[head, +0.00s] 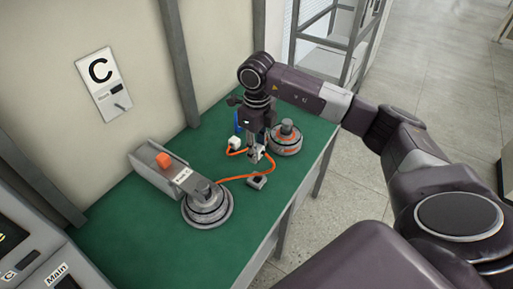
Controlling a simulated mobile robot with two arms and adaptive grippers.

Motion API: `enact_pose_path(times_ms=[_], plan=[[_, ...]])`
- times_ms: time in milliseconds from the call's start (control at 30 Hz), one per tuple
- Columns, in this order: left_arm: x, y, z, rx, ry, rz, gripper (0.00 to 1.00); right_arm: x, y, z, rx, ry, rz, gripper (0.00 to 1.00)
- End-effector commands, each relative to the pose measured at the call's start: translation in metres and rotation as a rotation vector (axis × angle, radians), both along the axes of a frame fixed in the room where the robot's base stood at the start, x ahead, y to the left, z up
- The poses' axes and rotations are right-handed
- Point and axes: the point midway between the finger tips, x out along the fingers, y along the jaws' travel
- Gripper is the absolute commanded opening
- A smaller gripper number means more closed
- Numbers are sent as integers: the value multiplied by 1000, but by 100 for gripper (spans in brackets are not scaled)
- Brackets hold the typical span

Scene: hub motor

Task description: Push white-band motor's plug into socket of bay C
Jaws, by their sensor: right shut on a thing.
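A grey motor with a pale band (207,207) stands upright on the green table, and an orange cable (240,178) runs from it towards my right gripper. A second motor with an orange band (286,140) stands farther back. My right gripper (256,154) points down between the motors, shut on a small grey piece, apparently a plug on the orange cable; its fingers partly hide it. A white block (235,143) with an orange cable lies just left of the gripper. The bay sign C (100,71) is on the wall. I cannot clearly make out the socket. My left gripper is not in view.
A small grey box (257,182) sits near the green table's (125,232) right edge. A panel marked Main (57,274) stands at lower left.

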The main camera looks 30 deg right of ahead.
Motion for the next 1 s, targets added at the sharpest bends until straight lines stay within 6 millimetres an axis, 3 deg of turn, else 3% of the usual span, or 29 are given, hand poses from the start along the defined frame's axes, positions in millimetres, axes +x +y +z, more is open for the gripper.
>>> enact_pose_path(times_ms=[33,500,1000], plan=[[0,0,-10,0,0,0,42,0,0,-11,0,1,0,0],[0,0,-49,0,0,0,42,0,0,-64,-1,0,0,0],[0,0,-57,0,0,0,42,0,0,-76,0,0,0,0]])
